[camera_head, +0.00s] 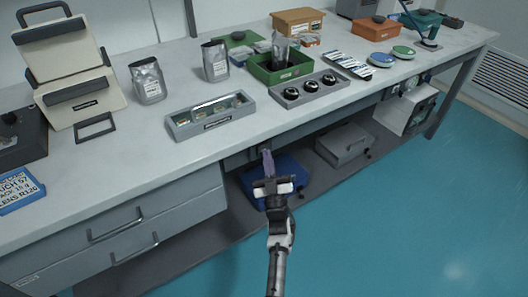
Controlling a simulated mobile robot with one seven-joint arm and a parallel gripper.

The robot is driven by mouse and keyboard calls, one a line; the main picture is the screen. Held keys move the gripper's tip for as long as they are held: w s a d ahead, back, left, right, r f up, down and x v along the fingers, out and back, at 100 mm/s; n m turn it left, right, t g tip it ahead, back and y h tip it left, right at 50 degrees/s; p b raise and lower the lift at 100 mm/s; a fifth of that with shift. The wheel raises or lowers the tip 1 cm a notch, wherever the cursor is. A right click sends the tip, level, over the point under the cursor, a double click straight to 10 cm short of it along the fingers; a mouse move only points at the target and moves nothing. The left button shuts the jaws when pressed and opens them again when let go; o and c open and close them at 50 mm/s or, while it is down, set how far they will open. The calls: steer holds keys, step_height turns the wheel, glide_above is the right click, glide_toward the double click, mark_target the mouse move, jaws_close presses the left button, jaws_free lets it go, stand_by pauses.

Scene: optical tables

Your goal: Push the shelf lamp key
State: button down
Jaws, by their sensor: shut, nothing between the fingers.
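My gripper (267,155) is in front of the long bench, just below its front edge, with its narrow purple-grey fingers shut and pointing at the bench. Nothing shows between the fingers. A dark strip with small fittings (236,161) runs under the bench edge beside the fingertips. I cannot pick out the shelf lamp key; it may be on this strip, partly hidden behind my fingers. I cannot tell whether the fingertips touch anything.
The bench top (150,165) overhangs a low shelf holding a blue case (247,182), behind my gripper, and a grey case (343,144). Drawers (120,225) stand to the left. A pale unit (405,112) hangs at the right. The teal floor (400,220) is clear.

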stand_by(0.4)
steer(key=shift+s+d, duration=0.25)
steer(key=s+d+p, duration=0.1)
steer(key=s+d, duration=0.2)
steer(key=s, duration=0.2)
steer(key=shift+d, duration=0.25)
stand_by(0.4)
steer(key=shift+w, duration=0.1)
